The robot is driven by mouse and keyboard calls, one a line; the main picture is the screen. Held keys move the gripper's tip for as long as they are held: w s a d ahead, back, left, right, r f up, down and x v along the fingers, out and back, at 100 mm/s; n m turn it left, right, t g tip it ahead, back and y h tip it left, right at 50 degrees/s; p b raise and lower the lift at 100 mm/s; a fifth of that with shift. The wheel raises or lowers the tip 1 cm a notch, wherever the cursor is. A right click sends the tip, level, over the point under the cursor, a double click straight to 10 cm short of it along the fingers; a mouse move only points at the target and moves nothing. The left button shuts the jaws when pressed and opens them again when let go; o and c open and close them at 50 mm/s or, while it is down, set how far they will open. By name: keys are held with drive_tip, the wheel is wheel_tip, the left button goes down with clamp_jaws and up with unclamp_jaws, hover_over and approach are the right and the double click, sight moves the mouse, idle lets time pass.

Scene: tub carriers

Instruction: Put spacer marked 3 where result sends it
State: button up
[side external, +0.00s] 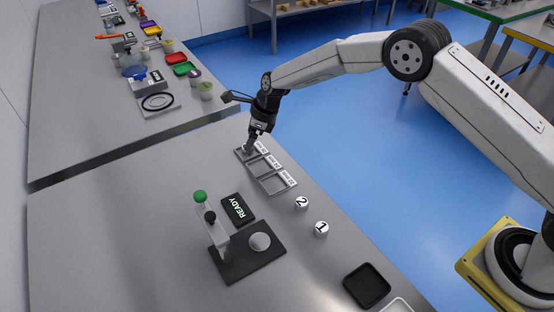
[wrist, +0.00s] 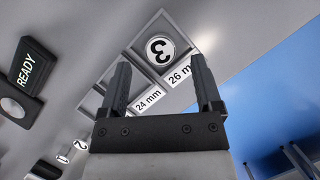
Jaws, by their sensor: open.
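The spacer marked 3 (wrist: 159,50) is a round white disc with a black numeral. It lies in the end compartment of the grey sorting tray (side external: 272,186), beside the label reading 26 m, cut off by a finger. The neighbouring compartment's label (wrist: 148,100) reads 24 mm. My gripper (wrist: 160,64) is open, with its fingertips apart on either side below the spacer in the wrist view. In the side view my gripper (side external: 249,149) is down at the tray's far end, and spacer 3 cannot be made out there. The display (side external: 238,209) reads READY.
Spacer 2 (side external: 302,203) and spacer 1 (side external: 321,229) stand on the table right of the tray. A gauge with a green knob (side external: 200,196) and dark base (side external: 240,266) stands nearer. A black tray (side external: 367,286) sits near the front edge. The table's left part is clear.

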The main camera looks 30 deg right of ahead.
drive_tip(key=v, duration=0.9)
idle(0.5)
drive_tip(key=s+d+n+h, duration=0.1)
drive_tip(key=s+d+n, duration=0.3)
drive_tip(key=s+n, duration=0.4)
drive_tip(key=s+d+r+n+h, duration=0.1)
drive_tip(key=s+d+n, duration=0.4)
drive_tip(key=s+n, duration=0.4)
drive_tip(key=s+d+r+n+h, duration=0.1)
drive_tip(key=s+d+n, duration=0.4)
drive_tip(key=s, duration=0.9)
drive_tip(key=shift+s+n+h, duration=0.25)
drive_tip(key=shift+n+h, duration=0.05)
drive_tip(key=shift+n, duration=1.4)
